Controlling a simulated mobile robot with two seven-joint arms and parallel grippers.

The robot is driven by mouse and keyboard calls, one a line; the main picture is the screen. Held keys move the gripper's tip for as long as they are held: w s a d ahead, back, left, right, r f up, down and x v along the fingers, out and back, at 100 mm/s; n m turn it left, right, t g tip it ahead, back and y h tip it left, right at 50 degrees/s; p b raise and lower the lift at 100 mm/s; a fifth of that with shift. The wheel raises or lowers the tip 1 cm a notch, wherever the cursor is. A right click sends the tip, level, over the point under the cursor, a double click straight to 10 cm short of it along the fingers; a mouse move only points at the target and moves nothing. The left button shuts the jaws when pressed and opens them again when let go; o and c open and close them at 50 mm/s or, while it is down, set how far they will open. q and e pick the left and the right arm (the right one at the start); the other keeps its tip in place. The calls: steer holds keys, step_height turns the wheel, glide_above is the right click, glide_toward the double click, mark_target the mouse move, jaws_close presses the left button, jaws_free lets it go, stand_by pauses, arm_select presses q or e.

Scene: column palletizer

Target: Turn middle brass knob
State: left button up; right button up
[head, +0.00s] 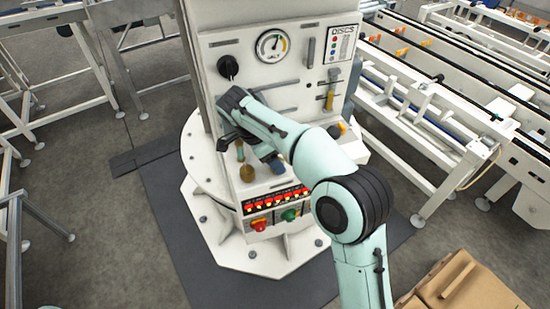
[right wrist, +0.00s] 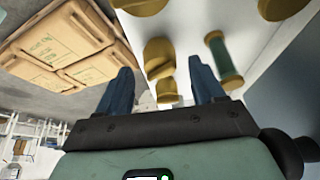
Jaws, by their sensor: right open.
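My right gripper (head: 243,143) is in front of the white control panel (head: 215,45), its jaws apart. In the right wrist view its two blue fingers (right wrist: 162,88) are open, with a brass knob (right wrist: 160,57) in the gap between them and another brass piece (right wrist: 167,91) close below it. I cannot tell whether a finger touches either one. My right arm hides part of the panel, so I cannot tell which knob is the middle one. My left gripper is not in view.
A green handle with brass ends (right wrist: 222,58) stands beside the right finger. A black knob (head: 228,67) and a gauge (head: 272,45) are higher on the panel; red and green buttons (head: 289,214) are low. Conveyors (head: 430,100) stand right; cardboard boxes (head: 480,290) are lower right.

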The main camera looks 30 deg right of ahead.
arm_select(q)
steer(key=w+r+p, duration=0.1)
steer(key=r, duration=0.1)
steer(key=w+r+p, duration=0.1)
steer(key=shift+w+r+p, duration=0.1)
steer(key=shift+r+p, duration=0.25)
steer(key=shift+p, duration=0.05)
arm_select(e)
steer(key=v, duration=1.1)
steer(key=shift+a+r, duration=0.2)
steer(key=shift+r, duration=0.15)
